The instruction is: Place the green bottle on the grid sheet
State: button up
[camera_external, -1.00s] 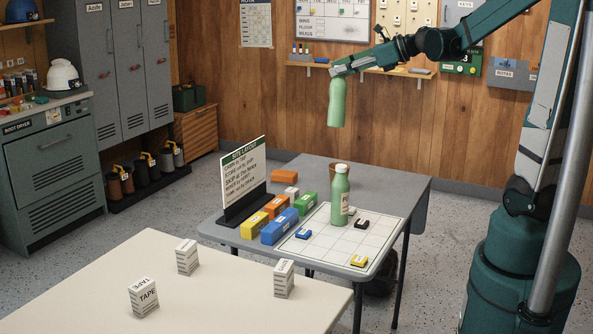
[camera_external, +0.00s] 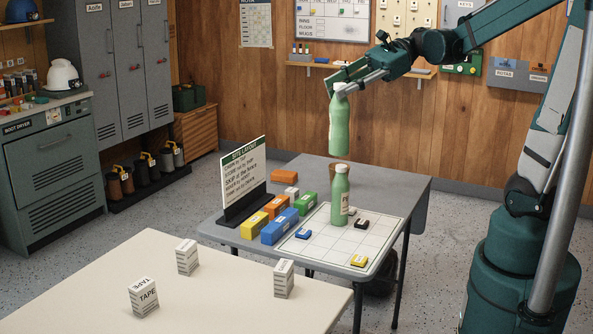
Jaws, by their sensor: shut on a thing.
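My gripper (camera_external: 345,86) is shut on a green bottle (camera_external: 339,128) near its white top. The bottle hangs nearly upright in the air, above the far part of the grey table.
Small black (camera_external: 361,224), blue (camera_external: 303,234) and yellow (camera_external: 358,260) blocks lie on the sheet. Larger coloured blocks (camera_external: 281,226) and a sign (camera_external: 244,175) stand to its left. The sheet's front middle is clear.

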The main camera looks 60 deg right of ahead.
aim_at(340, 152)
jog(key=shift+s+a+n+g, duration=0.3)
jog(key=shift+s+a, duration=0.2)
jog(key=shift+a, duration=0.2)
notch_tip(340, 152, down, 18)
jog(key=shift+w+d+r, duration=0.1)
jog(key=shift+d, duration=0.05)
jog(key=shift+f+b, duration=1)
jog(key=shift+f, duration=2.05)
jog(key=shift+f+b, duration=0.7)
jog(key=shift+f, duration=1.45)
jog(key=o, duration=1.2)
jog(key=shift+c, duration=0.2)
